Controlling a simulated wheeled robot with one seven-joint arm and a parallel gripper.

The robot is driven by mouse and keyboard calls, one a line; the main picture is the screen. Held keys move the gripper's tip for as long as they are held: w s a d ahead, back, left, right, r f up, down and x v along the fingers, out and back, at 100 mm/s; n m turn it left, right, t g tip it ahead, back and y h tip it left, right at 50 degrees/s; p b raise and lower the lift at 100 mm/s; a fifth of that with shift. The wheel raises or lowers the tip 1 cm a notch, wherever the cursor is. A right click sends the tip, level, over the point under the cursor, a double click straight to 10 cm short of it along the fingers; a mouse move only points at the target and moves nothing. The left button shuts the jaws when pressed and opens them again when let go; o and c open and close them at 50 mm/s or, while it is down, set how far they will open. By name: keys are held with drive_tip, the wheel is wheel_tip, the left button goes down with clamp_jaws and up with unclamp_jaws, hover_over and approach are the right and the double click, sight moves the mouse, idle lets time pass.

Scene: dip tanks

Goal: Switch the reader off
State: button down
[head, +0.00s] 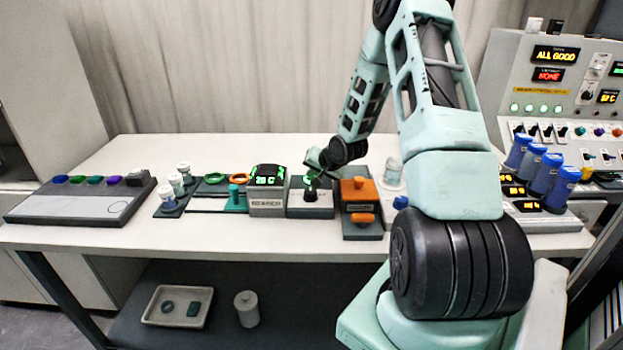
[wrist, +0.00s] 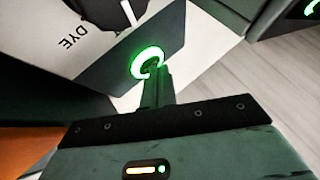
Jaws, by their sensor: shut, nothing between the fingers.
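A small grey box with a pale top (head: 298,209) stands near the middle of the table, and I cannot tell for sure whether it is the reader. In the wrist view its white top (wrist: 85,22) carries the word DYE, upside down, and a dark round part. A green lit ring (wrist: 147,62) sits at its edge. My gripper (wrist: 157,88) is shut and empty, its fingertips right at the ring; I cannot tell whether they touch it. In the head view my gripper (head: 312,178) is over this box and partly hides it.
A display box (head: 268,207) reading about 25 C stands left of it, an orange-topped block (head: 359,212) close on the right. Blue-capped bottles (head: 541,175) and a control panel (head: 551,90) are at the right.

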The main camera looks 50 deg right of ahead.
idle(0.3)
drive_tip(key=shift+r+p, duration=0.45)
drive_tip(key=shift+p, duration=0.1)
wheel_tip(320, 180, up, 6)
drive_tip(key=p, duration=0.5)
idle(0.4)
